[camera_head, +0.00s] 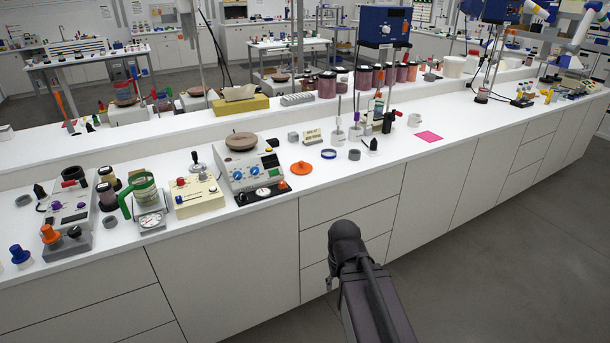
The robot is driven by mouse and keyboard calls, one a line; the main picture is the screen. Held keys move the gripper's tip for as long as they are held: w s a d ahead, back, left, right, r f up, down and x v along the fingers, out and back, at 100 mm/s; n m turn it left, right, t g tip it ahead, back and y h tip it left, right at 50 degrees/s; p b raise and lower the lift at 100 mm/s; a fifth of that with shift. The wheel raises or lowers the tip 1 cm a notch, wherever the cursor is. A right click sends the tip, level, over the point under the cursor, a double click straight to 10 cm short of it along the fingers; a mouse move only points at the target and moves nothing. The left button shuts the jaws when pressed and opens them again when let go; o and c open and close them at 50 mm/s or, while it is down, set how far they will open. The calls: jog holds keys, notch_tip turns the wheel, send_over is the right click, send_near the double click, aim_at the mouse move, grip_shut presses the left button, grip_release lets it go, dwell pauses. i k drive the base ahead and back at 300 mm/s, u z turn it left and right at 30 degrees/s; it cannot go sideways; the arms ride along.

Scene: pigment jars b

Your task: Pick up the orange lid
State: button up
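The orange lid (301,168) lies flat on the white bench top, a round disc with a small raised middle. It is right of the grey device with blue knobs and left of a blue-rimmed ring. Nothing covers it. My dark arm rises from the bottom of the picture in front of the bench drawers, apart from the lid. Its gripper fingers cannot be made out in this view.
The grey device with blue knobs (246,168) stands close left of the lid. The blue-rimmed ring (328,154) and a grey ring (354,155) lie to its right. Bare bench top (335,177) shows in front of it. A pink sheet (429,137) lies farther right.

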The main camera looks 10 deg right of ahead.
aim_at(300, 168)
jog(key=z, duration=0.1)
jog(key=i, duration=1.1)
jog(key=u, duration=0.2)
